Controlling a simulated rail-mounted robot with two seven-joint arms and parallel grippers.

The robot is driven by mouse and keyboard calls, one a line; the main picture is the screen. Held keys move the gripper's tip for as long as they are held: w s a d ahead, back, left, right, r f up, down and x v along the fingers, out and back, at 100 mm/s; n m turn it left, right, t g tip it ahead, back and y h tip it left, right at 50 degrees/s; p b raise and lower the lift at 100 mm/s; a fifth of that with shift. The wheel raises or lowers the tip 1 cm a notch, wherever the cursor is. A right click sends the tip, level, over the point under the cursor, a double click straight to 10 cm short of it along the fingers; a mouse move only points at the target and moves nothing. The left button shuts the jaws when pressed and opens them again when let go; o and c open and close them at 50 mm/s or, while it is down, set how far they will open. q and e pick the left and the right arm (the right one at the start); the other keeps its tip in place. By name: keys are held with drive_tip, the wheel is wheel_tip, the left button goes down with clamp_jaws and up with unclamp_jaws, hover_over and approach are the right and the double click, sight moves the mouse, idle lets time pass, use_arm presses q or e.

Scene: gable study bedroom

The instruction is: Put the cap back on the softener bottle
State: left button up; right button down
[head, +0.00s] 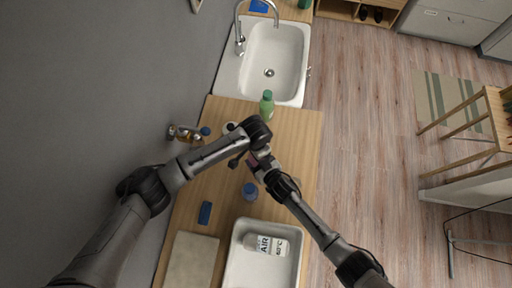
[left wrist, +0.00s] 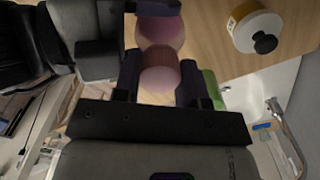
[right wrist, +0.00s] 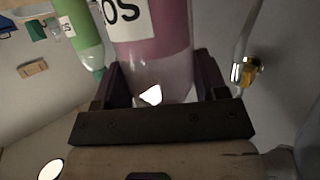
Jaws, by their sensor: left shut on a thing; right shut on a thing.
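The softener bottle is pink with a white label, and my right gripper (right wrist: 152,90) is shut on it. The bottle (right wrist: 150,35) fills the middle of the right wrist view, and a sliver of pink (head: 253,161) shows between the arms in the head view. My left gripper (left wrist: 160,85) is shut on a pink cap (left wrist: 160,72). The bottle's pink body (left wrist: 160,30) shows just beyond the cap in the left wrist view. The cap is in line with the bottle and close to it. I cannot tell whether it is seated. In the head view the grippers meet above the counter.
The wooden counter (head: 226,178) bears a green bottle (head: 267,104), amber bottles (head: 188,135), a blue-capped bottle (head: 250,191), a blue block (head: 205,212) and a pale board (head: 188,262). A white tub (head: 233,276) holds white bottles. A sink (head: 290,65) adjoins. A black-capped white container (left wrist: 258,28) stands nearby.

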use_arm(q)
drive_tip(key=o, duration=1)
drive_tip(key=shift+r, duration=2.25)
drive_tip(key=shift+c, duration=0.4)
